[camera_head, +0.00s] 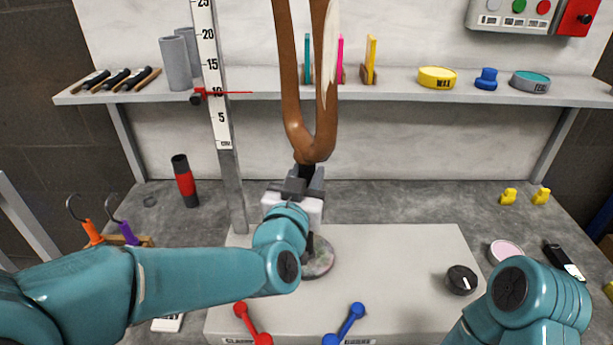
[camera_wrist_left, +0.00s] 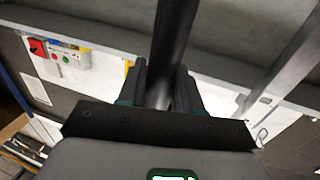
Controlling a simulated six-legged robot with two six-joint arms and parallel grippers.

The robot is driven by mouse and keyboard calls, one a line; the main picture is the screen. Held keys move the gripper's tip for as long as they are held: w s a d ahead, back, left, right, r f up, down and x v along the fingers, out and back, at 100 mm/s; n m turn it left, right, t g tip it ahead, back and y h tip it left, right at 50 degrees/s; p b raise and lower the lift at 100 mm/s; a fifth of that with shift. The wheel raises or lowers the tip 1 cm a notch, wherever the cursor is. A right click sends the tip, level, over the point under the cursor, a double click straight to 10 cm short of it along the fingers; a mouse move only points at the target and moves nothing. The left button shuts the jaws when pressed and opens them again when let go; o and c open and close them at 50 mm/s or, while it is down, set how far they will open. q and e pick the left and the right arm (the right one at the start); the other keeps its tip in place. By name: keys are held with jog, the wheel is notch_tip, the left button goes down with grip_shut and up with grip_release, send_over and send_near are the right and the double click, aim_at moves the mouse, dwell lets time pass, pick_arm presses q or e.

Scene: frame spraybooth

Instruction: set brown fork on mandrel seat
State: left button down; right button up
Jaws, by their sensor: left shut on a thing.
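The brown fork (camera_head: 325,125) stands upright with its two legs pointing up and out of the top of the head view. A pale streak runs down its right leg. My left gripper (camera_head: 305,180) is shut on its short dark lower stem, above the grey bench plate. In the left wrist view a dark tube (camera_wrist_left: 174,45) sits between the fingers of my left gripper (camera_wrist_left: 160,88). A round mottled disc (camera_head: 320,262), perhaps the mandrel seat, is partly hidden below and behind my left wrist; I cannot tell for sure. My right gripper is out of view.
A ruler post (camera_head: 222,125) with a red pointer stands left of the fork. A shelf (camera_head: 400,88) with tins crosses behind it. A red and a blue lever (camera_head: 350,322) are at the plate's front, a black knob (camera_head: 461,280) at its right. The plate's right half is mostly clear.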

pick_arm(q)
jog(key=shift+f, duration=0.15)
jog(key=c, duration=0.7)
grip_release()
jog(key=shift+f, duration=0.15)
jog(key=b+v, duration=0.1)
jog(key=v, duration=1.5)
jog(key=shift+s, duration=0.2)
